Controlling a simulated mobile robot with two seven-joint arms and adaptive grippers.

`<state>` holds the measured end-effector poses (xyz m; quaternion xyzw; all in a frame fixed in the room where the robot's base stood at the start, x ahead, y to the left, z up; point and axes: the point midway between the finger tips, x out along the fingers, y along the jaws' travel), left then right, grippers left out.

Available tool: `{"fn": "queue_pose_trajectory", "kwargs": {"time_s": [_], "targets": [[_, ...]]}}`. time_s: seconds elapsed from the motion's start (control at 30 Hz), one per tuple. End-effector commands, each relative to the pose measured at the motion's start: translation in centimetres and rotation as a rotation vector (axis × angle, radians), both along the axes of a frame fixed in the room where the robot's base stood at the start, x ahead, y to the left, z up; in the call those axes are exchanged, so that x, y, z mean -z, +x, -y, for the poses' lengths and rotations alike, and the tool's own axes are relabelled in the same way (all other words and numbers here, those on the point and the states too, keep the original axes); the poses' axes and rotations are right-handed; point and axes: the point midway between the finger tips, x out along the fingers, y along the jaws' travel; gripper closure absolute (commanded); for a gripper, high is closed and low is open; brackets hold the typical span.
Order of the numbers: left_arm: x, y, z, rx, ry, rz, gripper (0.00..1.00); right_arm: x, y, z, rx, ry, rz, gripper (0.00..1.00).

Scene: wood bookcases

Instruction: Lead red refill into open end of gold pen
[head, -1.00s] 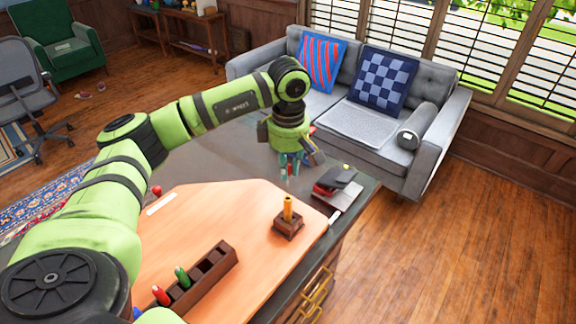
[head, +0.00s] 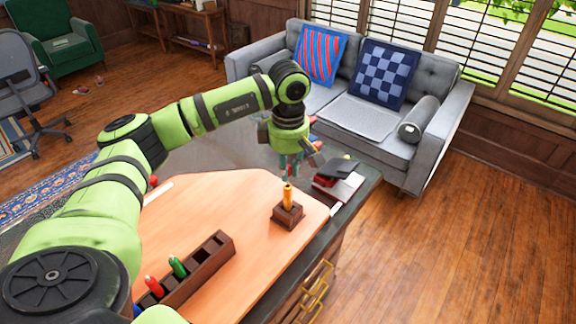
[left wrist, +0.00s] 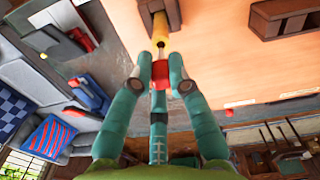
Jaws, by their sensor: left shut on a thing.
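The gold pen (head: 288,196) stands upright in a small dark wood block (head: 288,216) on the orange board. In the left wrist view the gold pen (left wrist: 160,28) is beyond my fingertips, at the top middle. My left gripper (head: 290,168) is just above the pen. In the left wrist view its teal fingers are shut on the red refill (left wrist: 160,74). The refill's thin tip points toward the pen's near end. Whether the tip touches the pen or has entered it, I cannot tell. My right gripper is not in view.
A dark wood rack (head: 208,262) with a red and a green pen stands at the front left of the board. A stack of dark and red items (head: 337,174) lies right of the gripper near the desk edge. The board between rack and block is clear.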

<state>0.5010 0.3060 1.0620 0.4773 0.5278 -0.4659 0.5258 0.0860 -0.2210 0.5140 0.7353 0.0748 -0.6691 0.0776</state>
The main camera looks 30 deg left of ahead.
Motion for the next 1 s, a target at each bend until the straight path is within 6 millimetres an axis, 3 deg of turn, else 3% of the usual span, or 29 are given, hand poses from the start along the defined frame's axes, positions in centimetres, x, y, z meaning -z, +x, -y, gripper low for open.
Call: {"fn": "queue_pose_trajectory", "kwargs": {"time_s": [0.5, 1.0], "targets": [[2.6, 0.0, 0.0, 0.000, 0.000, -0.001, 1.00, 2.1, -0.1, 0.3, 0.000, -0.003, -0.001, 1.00], [2.7, 0.0, 0.0, 0.000, 0.000, -0.001, 1.00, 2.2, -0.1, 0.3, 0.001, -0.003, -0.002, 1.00]]}}
